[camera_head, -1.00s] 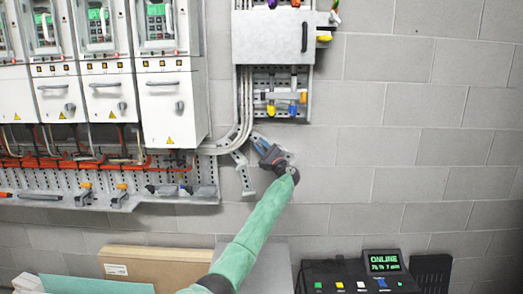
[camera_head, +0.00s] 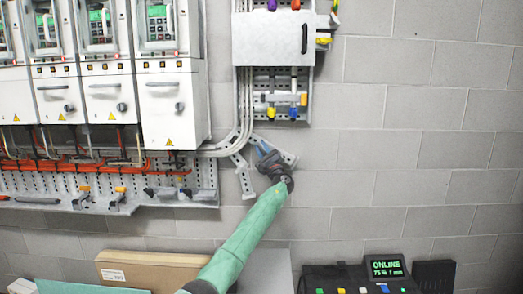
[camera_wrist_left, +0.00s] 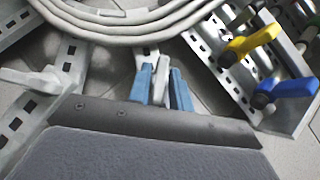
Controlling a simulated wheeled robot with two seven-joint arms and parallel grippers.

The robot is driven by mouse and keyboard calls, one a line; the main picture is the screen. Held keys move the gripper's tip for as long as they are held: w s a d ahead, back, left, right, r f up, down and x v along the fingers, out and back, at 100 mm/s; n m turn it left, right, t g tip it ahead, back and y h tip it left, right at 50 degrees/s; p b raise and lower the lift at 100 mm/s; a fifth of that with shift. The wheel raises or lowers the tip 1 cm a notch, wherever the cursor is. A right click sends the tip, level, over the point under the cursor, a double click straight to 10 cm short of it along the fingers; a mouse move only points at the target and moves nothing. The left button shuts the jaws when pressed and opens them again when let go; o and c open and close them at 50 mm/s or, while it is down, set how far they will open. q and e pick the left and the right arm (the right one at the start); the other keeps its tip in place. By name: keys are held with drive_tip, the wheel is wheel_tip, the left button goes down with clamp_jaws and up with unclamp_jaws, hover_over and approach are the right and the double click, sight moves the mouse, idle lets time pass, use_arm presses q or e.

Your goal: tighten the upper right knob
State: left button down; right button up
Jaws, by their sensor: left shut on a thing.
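My left gripper (camera_head: 264,150) reaches up to a grey perforated bracket (camera_head: 245,180) on the wall, below the conduits. In the left wrist view its blue fingers (camera_wrist_left: 162,88) are shut on a pale grey wing knob (camera_wrist_left: 161,84), whose flat grip shows between them. The knob's base and the part of the bracket behind it are mostly hidden. A second pale grey wing knob (camera_wrist_left: 32,80) sits on the bracket's left arm, apart from the fingers. My right gripper is in neither view.
Yellow (camera_wrist_left: 252,43) and blue (camera_wrist_left: 288,89) valve handles stand close to the right of my fingers. Grey conduits (camera_wrist_left: 130,22) curve just above them. White drive cabinets (camera_head: 170,100) line the left wall. The wall right of the bracket is bare.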

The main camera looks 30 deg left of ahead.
sight(263, 151)
use_arm(q)
drive_tip(key=c, duration=1.5)
unclamp_jaws()
drive_tip(key=shift+f, duration=0.15)
drive_tip(key=shift+o, duration=0.2)
drive_tip(key=shift+d, duration=0.15)
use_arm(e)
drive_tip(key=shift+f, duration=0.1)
use_arm(q)
drive_tip(key=b+v, duration=0.1)
drive_tip(key=v, duration=0.5)
drive_tip(key=shift+d+f+b, duration=0.2)
drive_tip(key=shift+f+b, duration=0.1)
drive_tip(key=shift+b, duration=0.1)
drive_tip(key=shift+s+d+f, duration=0.25)
drive_tip(key=shift+s+d, duration=0.05)
drive_tip(key=shift+d, duration=0.1)
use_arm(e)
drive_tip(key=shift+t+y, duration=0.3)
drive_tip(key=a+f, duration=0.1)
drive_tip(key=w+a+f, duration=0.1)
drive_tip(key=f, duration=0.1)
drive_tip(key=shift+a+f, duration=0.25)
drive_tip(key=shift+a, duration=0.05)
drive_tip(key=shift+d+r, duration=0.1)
